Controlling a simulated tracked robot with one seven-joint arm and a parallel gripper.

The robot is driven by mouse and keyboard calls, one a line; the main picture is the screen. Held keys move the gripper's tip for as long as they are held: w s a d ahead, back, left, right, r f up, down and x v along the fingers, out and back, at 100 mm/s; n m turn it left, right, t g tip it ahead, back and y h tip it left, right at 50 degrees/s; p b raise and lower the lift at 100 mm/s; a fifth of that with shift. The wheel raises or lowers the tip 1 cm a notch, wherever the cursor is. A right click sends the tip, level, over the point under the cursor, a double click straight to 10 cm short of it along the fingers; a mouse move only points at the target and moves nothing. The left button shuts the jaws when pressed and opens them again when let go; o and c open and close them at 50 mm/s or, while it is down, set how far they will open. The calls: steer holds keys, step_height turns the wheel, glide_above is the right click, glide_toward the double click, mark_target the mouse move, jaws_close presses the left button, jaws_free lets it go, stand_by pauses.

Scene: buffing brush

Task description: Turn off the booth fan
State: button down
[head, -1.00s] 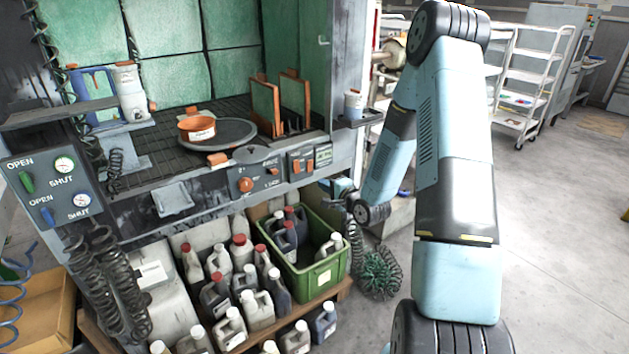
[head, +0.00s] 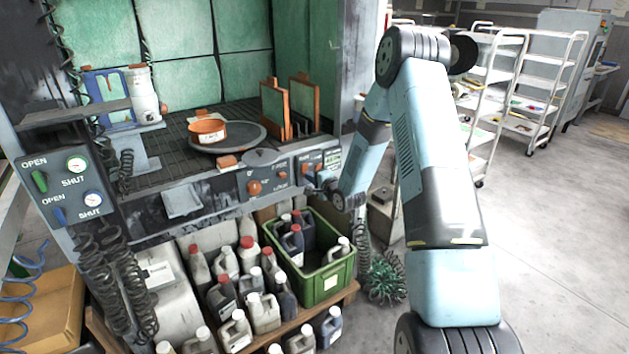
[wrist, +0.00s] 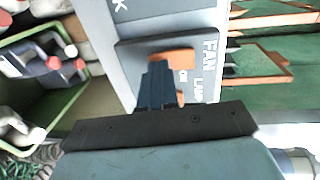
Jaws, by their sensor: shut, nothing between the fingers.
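The booth's control panel (head: 268,179) runs along the front edge below the work surface. In the wrist view its dark switch plate carries the printed words FAN and LAMP. The orange fan switch (wrist: 176,55) lies beside the word FAN. A second orange switch (wrist: 180,97), beside LAMP, is partly hidden behind my fingers. My gripper (wrist: 158,69) is shut and empty, its fingertips overlapping the lower left part of the fan switch. I cannot tell whether they touch it. In the head view my gripper (head: 318,184) is at the right end of the panel, hiding part of the switches.
A green crate (head: 326,283) with bottles stands below the panel, among several jugs (head: 263,312). A coiled green hose (head: 385,278) lies right of it. Inside the booth are an orange bowl (head: 207,131) on a turntable and upright framed panels (head: 303,105). Open floor lies to the right.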

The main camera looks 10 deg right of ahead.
stand_by(0.3)
steer(key=shift+w+f, duration=0.1)
stand_by(0.3)
steer(key=s+d+f, duration=0.1)
steer(key=s+d, duration=0.1)
steer(key=s, duration=0.4)
steer(key=s+d+f, duration=0.1)
steer(key=s+d, duration=0.2)
steer(key=s, duration=0.4)
steer(key=shift+r, duration=0.15)
